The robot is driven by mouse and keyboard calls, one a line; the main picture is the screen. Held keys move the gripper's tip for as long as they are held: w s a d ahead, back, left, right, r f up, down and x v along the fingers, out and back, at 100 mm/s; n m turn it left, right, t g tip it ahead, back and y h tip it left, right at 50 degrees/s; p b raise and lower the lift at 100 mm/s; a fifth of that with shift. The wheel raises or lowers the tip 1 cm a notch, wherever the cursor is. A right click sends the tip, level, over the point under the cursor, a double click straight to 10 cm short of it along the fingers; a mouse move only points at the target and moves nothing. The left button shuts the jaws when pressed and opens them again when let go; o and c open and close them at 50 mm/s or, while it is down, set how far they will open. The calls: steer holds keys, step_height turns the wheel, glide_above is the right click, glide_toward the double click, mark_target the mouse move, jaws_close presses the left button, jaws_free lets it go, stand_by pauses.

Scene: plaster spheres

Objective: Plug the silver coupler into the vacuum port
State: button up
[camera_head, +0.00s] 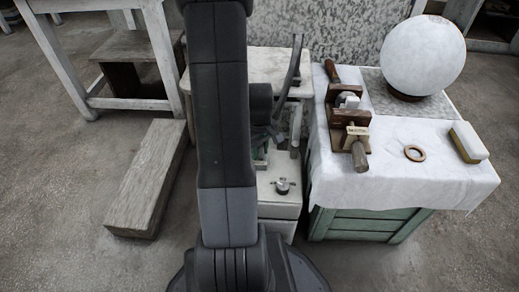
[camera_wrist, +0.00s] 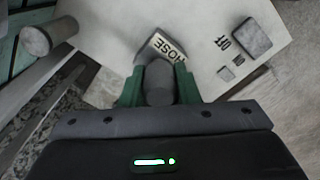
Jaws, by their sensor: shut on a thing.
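In the wrist view, my gripper (camera_wrist: 160,92) has two green fingers shut on a grey, round-ended coupler (camera_wrist: 160,78). A tag reading "HOSE" (camera_wrist: 172,47) sits just beyond it, over a white surface. The coupler's lower end and what it faces are hidden. In the head view, my arm covers most of the gripper; a bit of green shows beside it (camera_head: 261,158). A small metal fitting (camera_head: 283,186) stands on a low white box in front of the gripper; I cannot tell whether it is the vacuum port.
A white-draped table (camera_head: 438,186) at right carries a plaster sphere (camera_head: 423,56), a wooden clamp (camera_head: 347,115), a ring (camera_head: 415,153) and a white-topped block (camera_head: 468,142). A dark curved hose (camera_head: 292,65) rises behind the gripper. A wooden beam (camera_head: 148,178) lies on the floor at left.

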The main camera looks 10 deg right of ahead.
steer(key=shift+f+b, duration=0.55)
steer(key=shift+f, duration=0.25)
steer(key=o, duration=1.1)
steer(key=shift+r, duration=0.15)
steer(key=shift+r+p, duration=1.75)
steer(key=shift+r, duration=0.2)
steer(key=shift+s, duration=0.1)
